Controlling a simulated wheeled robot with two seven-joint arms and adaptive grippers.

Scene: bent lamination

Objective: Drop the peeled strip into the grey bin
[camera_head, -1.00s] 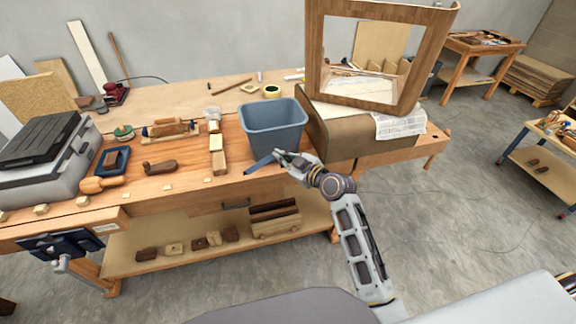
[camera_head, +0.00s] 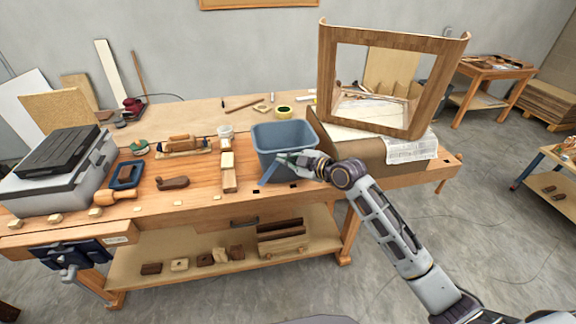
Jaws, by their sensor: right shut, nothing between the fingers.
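The grey bin (camera_head: 284,135), a blue-grey open-topped tub, stands upright on the workbench in the head view. My right gripper (camera_head: 281,160) is shut in front of the bin's near wall, below its rim, and hides part of that wall. A short, narrow blue strip (camera_head: 268,173) slants down and left from beside its fingertips, outside the bin. I cannot tell whether it touches the fingers; nothing shows clearly between them. The bin's floor is hidden. My left gripper is not in view.
A curved wooden frame (camera_head: 327,75) stands on a brown block (camera_head: 362,150) right of the bin. A wooden block (camera_head: 228,178), a hand plane (camera_head: 183,145) and a grey case (camera_head: 62,175) lie to the left.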

